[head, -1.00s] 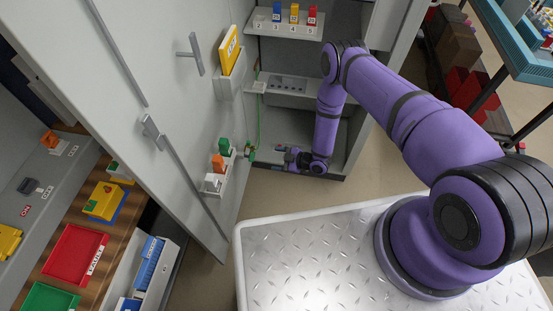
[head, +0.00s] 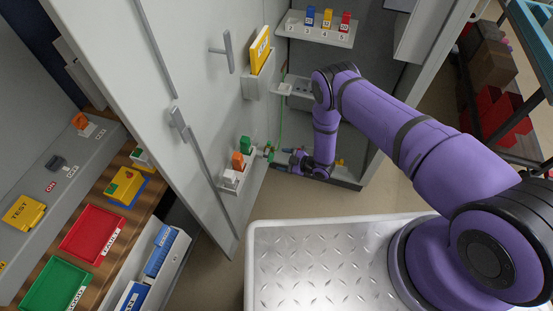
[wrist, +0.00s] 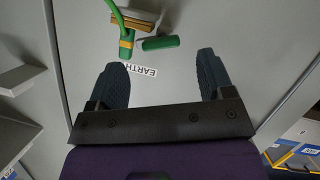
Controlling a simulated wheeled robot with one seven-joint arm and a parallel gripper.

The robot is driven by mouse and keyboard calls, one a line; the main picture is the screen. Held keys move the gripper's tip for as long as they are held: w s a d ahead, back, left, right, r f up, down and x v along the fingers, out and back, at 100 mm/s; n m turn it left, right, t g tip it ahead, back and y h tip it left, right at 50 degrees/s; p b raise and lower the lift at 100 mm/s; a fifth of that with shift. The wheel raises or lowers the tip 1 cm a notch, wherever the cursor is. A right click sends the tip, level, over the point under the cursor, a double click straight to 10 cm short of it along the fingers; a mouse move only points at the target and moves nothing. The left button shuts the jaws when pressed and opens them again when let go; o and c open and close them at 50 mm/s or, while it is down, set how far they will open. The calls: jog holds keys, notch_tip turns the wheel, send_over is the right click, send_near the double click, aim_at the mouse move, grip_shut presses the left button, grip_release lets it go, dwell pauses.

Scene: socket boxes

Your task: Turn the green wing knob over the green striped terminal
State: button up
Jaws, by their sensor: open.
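In the wrist view, a green wing knob (wrist: 160,43) sticks out from the grey door panel beside a brass-coloured block (wrist: 146,18). The green terminal with a yellow stripe (wrist: 127,42) and a green cable is just left of the knob. A white EARTH label (wrist: 143,72) is below them. My gripper (wrist: 162,66) is open and empty, its dark fingers spread wide, with the knob beyond the gap and apart from both fingers. In the head view my gripper (head: 276,162) is close to the small green terminal (head: 268,151); the knob is too small to tell there.
The grey door (head: 190,110) carries a green block (head: 246,144), an orange block (head: 238,160) and a yellow piece in a holder (head: 260,50). A cabinet shelf (head: 330,35) holds coloured blocks. A red tray (head: 92,234) and a green tray (head: 54,285) lie at left.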

aim_at(269, 156)
jog(key=shift+x, duration=2)
